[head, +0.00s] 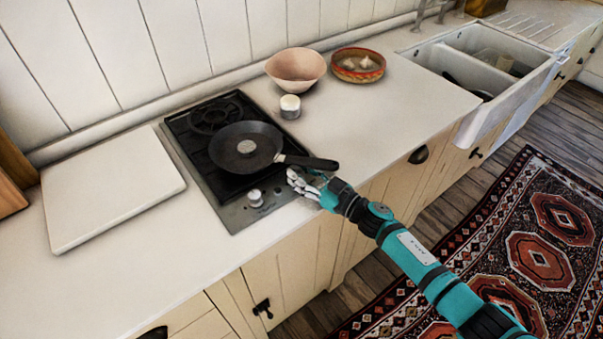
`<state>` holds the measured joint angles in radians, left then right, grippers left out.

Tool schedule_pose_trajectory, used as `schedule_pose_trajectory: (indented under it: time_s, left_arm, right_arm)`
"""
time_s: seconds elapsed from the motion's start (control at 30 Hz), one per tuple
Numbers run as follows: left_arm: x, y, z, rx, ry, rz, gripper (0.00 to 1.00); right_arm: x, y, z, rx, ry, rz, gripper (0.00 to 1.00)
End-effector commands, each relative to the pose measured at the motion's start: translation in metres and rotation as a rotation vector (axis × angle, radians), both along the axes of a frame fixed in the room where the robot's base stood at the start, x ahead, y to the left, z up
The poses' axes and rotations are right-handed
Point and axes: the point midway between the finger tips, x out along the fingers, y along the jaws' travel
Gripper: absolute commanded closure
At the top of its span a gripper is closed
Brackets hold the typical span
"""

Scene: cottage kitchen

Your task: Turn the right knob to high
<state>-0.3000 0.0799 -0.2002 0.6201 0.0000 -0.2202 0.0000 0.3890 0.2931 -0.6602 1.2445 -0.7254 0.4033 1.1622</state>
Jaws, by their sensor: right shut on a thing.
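The stove (234,213) is a two-burner hob set in the counter, with a steel control strip along its front. The left knob (255,197) is silver and stands free on that strip. My right gripper (293,178) reaches in from the lower right to the right end of the strip. Its fingers are shut on the right knob and hide it almost wholly, so its setting cannot be read. My left gripper is not in view.
A black frying pan (246,147) sits on the hob, its handle (310,162) passing just above my right gripper. A white board (110,200) lies to the left. A pink bowl (296,68), a small white jar (290,106) and a patterned bowl (357,65) stand behind.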

Motion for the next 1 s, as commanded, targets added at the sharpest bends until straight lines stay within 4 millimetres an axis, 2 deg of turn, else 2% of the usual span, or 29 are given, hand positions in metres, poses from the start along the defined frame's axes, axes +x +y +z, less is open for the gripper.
schedule_pose_trajectory:
  time_s: [0.33, 0.37, 0.5, 0.8, 1.0]
  left_arm:
    - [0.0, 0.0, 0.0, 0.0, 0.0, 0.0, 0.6]
    - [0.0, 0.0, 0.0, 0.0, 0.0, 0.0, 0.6]
    - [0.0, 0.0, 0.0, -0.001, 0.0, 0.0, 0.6]
    - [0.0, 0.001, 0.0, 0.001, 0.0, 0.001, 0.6]
    - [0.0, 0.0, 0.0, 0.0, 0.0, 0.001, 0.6]
  right_arm:
    - [0.0, -0.001, -0.001, -0.003, 0.0, 0.001, 1.0]
    - [0.0, -0.001, -0.001, -0.003, 0.0, 0.001, 0.66]
    - [0.0, 0.0, -0.001, -0.002, -0.001, 0.001, 0.47]
    - [-0.001, -0.002, -0.001, -0.001, 0.0, 0.001, 0.47]
    - [-0.018, -0.022, -0.002, -0.005, 0.0, 0.001, 0.47]
